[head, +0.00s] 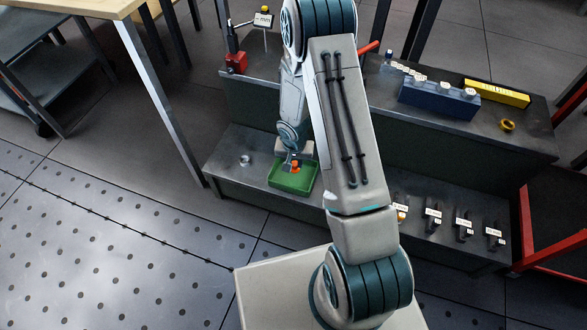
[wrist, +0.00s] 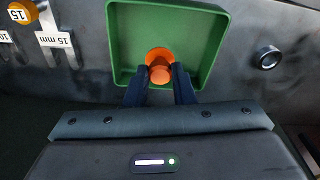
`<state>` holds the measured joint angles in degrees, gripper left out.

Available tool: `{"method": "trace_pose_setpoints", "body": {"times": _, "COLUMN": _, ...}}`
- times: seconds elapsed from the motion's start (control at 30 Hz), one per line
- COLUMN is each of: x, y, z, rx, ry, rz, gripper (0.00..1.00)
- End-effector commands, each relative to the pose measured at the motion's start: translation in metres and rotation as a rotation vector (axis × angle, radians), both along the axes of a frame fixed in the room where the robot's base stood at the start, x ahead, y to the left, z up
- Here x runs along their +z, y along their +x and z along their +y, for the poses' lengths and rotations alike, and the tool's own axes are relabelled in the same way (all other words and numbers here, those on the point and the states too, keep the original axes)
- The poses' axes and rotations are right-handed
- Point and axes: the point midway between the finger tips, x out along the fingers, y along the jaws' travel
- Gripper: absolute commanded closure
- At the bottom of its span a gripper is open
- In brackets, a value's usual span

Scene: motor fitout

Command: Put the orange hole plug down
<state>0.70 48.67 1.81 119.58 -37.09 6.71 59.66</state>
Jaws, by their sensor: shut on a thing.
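The orange hole plug (wrist: 160,73) is between the fingertips of my gripper (wrist: 160,88) in the wrist view, and my gripper is shut on it. The plug also shows as a small orange spot (head: 295,163) in the head view. My gripper (head: 294,160) points down over a green tray (head: 293,184) on the lower shelf. The tray also shows in the wrist view (wrist: 125,50), with the plug over its inside near the wall closest to my gripper. Whether the plug touches the tray floor, I cannot tell.
A metal ring (wrist: 268,57) lies beside the tray on the dark shelf (head: 232,150). Several labelled gauges (head: 433,222) stand to the right. A blue block (head: 440,98) and a yellow block (head: 497,93) sit on the upper level. A red-based stand (head: 236,62) is at the upper left.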

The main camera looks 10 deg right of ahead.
Motion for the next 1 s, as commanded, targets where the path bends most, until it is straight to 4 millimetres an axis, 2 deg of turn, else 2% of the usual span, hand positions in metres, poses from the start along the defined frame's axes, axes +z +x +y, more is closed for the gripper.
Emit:
{"method": "trace_pose_setpoints", "body": {"times": 0.1, "x": -0.006, "y": 0.009, "z": 0.001, "rx": 0.001, "ry": 0.000, "rz": 0.000, "gripper": 0.99}}
{"method": "trace_pose_setpoints", "body": {"times": 0.23, "x": -0.014, "y": 0.011, "z": 0.001, "rx": 0.002, "ry": -0.001, "rz": 0.001, "gripper": 0.99}}
{"method": "trace_pose_setpoints", "body": {"times": 0.47, "x": -0.047, "y": 0.010, "z": 0.001, "rx": 0.002, "ry": 0.000, "rz": 0.002, "gripper": 0.99}}
{"method": "trace_pose_setpoints", "body": {"times": 0.83, "x": -0.050, "y": 0.010, "z": 0.001, "rx": 0.001, "ry": 0.000, "rz": 0.001, "gripper": 0.99}}
{"method": "trace_pose_setpoints", "body": {"times": 0.87, "x": -0.050, "y": 0.011, "z": 0.001, "rx": 0.001, "ry": 0.000, "rz": 0.001, "gripper": 0.75}}
{"method": "trace_pose_setpoints", "body": {"times": 0.9, "x": -0.049, "y": 0.010, "z": 0.001, "rx": 0.001, "ry": 0.000, "rz": 0.001, "gripper": 0.64}}
{"method": "trace_pose_setpoints", "body": {"times": 0.93, "x": -0.049, "y": 0.010, "z": 0.001, "rx": 0.001, "ry": 0.000, "rz": 0.001, "gripper": 0.56}}
{"method": "trace_pose_setpoints", "body": {"times": 1.0, "x": -0.049, "y": 0.010, "z": 0.001, "rx": 0.001, "ry": 0.000, "rz": 0.001, "gripper": 0.56}}
